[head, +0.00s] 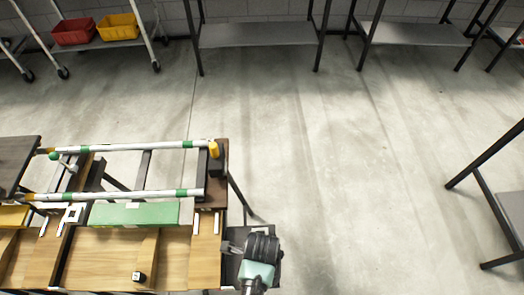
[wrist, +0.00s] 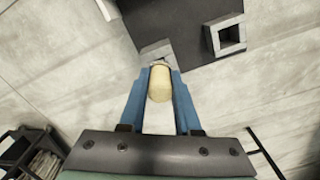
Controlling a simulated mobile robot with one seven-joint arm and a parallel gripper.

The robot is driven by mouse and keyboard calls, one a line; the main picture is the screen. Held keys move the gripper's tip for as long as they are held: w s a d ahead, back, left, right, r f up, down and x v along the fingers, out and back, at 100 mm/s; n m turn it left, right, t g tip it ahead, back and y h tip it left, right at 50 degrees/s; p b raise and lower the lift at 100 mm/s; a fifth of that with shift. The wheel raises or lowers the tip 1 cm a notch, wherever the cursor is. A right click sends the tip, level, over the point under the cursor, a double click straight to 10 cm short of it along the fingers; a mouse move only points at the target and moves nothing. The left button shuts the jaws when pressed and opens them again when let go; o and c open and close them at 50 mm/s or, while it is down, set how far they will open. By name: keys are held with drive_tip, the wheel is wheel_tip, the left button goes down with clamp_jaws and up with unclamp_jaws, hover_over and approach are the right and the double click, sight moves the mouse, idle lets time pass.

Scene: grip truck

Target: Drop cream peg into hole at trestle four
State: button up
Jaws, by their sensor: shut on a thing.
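The cream peg (wrist: 160,84) is between the two blue fingers of my gripper (wrist: 160,72) in the wrist view, and the gripper is shut on it. Beyond the fingertips is a dark plate (wrist: 185,22). A grey block with a square opening (wrist: 212,39) stands on it to the right of the peg. A second grey block (wrist: 155,49) is just past the peg's tip; whether they touch is unclear. In the head view my gripper (head: 262,247) is at the bench's right end, over a dark plate (head: 233,268); the peg is hidden there. I see no readable trestle number.
The wooden bench (head: 105,255) at lower left carries white rails (head: 130,146) with green bands, a green box (head: 135,213) and a small black cube (head: 139,277). Red (head: 73,32) and yellow (head: 117,27) bins sit at the back left. The middle floor is clear.

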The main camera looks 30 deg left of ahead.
drive_tip(key=shift+r, duration=0.25)
drive_tip(key=shift+r+p, duration=2.55)
drive_tip(key=shift+p, duration=0.35)
wheel_tip(320, 180, up, 8)
drive_tip(key=p, duration=0.8)
drive_tip(key=shift+f, duration=0.25)
drive_tip(key=shift+w, duration=0.1)
